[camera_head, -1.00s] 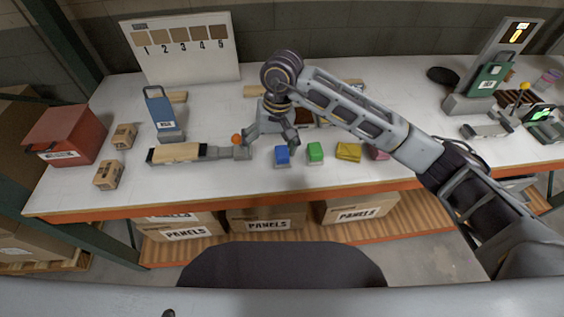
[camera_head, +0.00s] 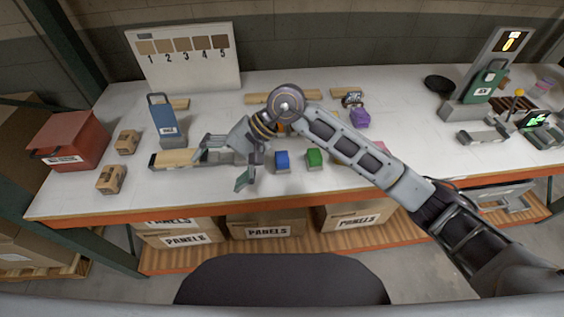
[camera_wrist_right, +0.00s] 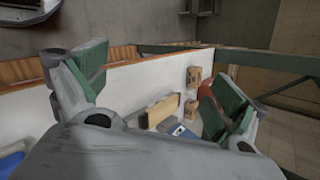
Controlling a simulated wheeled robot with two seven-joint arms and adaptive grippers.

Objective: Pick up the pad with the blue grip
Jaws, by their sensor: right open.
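The pad with the blue grip (camera_head: 282,160) stands on the white table, just right of my right gripper in the head view. My right gripper (camera_head: 224,164) is open and empty, with its fingers pointing left, away from the blue pad. In the right wrist view its two green-lined fingers (camera_wrist_right: 155,95) are spread wide. A blue shape (camera_wrist_right: 12,163) at the lower left edge there looks like the blue grip, mostly cut off. My left gripper is not in view.
A pad with a green grip (camera_head: 314,158) stands right of the blue one. My arm partly hides what lies farther right. A light wooden block (camera_head: 172,159) lies left of the gripper, before a blue stand (camera_head: 163,120). A purple pad (camera_head: 360,117) is farther back.

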